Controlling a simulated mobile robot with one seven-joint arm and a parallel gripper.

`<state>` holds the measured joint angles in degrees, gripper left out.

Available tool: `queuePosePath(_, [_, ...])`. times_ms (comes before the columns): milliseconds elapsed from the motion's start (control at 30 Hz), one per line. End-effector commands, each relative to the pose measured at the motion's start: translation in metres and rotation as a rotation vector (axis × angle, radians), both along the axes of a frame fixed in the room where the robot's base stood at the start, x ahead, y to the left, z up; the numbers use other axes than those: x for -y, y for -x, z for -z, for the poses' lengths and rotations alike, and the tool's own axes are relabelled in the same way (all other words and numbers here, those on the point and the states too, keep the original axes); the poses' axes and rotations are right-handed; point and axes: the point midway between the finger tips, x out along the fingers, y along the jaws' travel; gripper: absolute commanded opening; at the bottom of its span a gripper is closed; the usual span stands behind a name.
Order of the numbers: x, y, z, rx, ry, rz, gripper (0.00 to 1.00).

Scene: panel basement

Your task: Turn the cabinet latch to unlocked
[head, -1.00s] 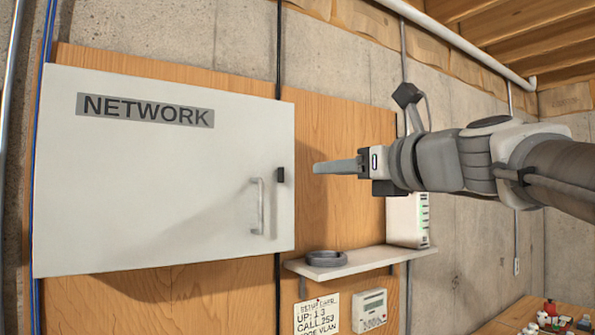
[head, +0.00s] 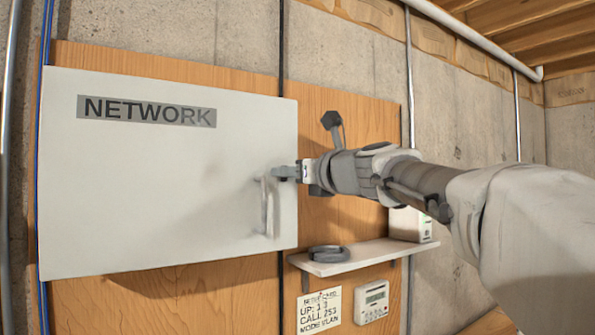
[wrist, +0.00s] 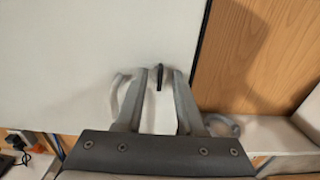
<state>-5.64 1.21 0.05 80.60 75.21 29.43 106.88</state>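The closed white NETWORK cabinet (head: 140,200) hangs on the plywood panel in the head view. The small black latch (wrist: 159,77) sits on its door near the right edge and appears upright in the wrist view. My gripper (wrist: 160,76) is open, with one finger on each side of the latch and a visible gap to both. In the head view my gripper (head: 280,173) is at the door's right edge and hides the latch. The pale door handle (head: 266,207) is just below and left of the fingertips; it also shows left of my fingers in the wrist view (wrist: 116,95).
The plywood right of the cabinet is otherwise clear.

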Motion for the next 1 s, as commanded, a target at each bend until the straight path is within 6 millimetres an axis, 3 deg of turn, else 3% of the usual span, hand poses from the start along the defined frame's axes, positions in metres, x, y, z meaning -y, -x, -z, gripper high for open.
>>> queuePosePath(133, [0.0000, 0.0001, 0.0000, 0.000, 0.000, 0.000, 0.38])
queuePosePath(367, [0.0003, 0.0003, 0.0000, 0.000, 0.000, 0.000, 0.00])
queuePosePath(1000, [0.0004, 0.0004, 0.0009, 0.042, 0.061, 0.001, 0.00])
